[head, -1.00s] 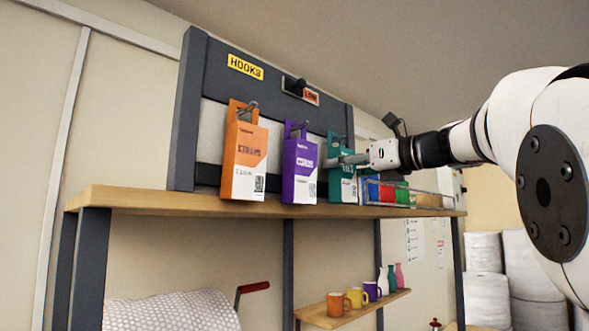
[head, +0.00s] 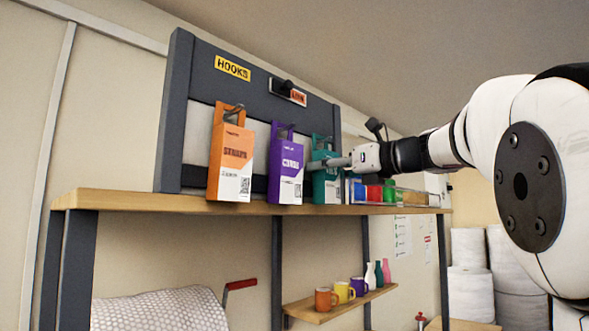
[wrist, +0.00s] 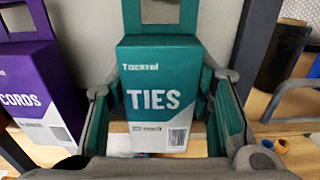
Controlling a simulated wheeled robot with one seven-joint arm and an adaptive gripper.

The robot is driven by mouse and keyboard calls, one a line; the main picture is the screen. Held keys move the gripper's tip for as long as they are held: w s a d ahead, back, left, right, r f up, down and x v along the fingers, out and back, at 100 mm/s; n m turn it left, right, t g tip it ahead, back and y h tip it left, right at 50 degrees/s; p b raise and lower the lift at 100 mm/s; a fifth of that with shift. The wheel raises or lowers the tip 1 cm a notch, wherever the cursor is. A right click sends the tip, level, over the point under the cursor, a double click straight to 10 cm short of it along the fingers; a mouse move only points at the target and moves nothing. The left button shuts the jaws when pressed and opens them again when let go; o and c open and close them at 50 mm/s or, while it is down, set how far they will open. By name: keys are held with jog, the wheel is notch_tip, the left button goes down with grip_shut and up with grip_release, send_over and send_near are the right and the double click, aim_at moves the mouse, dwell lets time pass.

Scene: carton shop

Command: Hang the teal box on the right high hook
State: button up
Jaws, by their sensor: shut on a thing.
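The teal box (head: 326,181) is upright at the right of the row of boxes in the head view, just above or at the shelf level. In the wrist view the teal box (wrist: 165,100) fills the middle and reads TIES, with a holed tab at its top. My gripper (head: 342,162) comes in from the right and is shut on it. In the wrist view one finger of my gripper (wrist: 160,88) is on each side of the box. A hook (head: 322,141) shows near its tab; whether the tab is on it I cannot tell.
A purple box (head: 285,170) hangs close to the left, and an orange box (head: 231,160) hangs farther left. The dark rack (head: 260,92) carries a HOOKS sign (head: 233,68). The wooden shelf (head: 150,201) runs below. A clear bin (head: 412,196) with coloured items stands right.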

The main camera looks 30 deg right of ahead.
jog(key=o, duration=1.3)
jog(key=v, duration=1.2)
